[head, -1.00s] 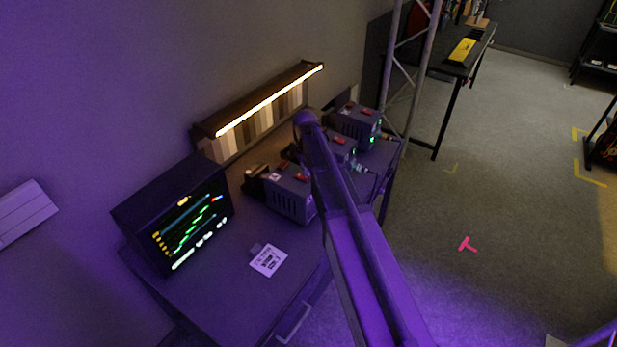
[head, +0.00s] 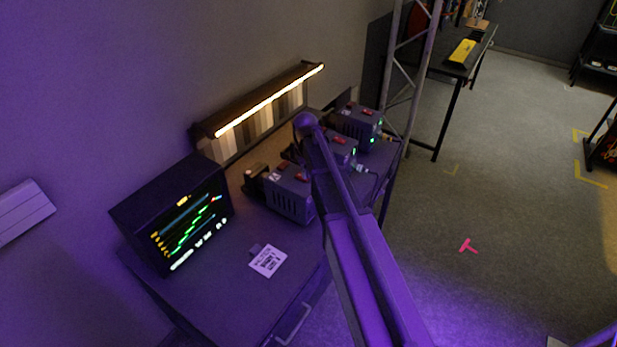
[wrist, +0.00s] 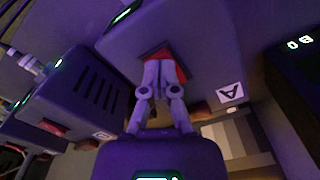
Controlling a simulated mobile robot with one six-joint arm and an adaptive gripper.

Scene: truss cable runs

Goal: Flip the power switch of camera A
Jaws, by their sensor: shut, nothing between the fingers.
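Camera A (wrist: 205,35) is a dark box with a white "A" label (wrist: 230,92). It is the nearest of the row of boxes in the head view (head: 289,197). Its red power switch (wrist: 181,73) shows in the wrist view, partly hidden behind my fingertips. My gripper (wrist: 158,66) is shut and empty, with its tips at the switch. I cannot tell whether they touch it or which way the rocker sits. A green light (wrist: 122,15) glows at the box's edge. In the head view my arm hides the gripper.
Two similar boxes with red switches stand behind camera A, the farthest (head: 357,122) near a truss leg (head: 408,75). A monitor (head: 175,217) and a white card (head: 268,261) are on the same table. A lit strip (head: 270,101) stands at the back. Cables run at the right.

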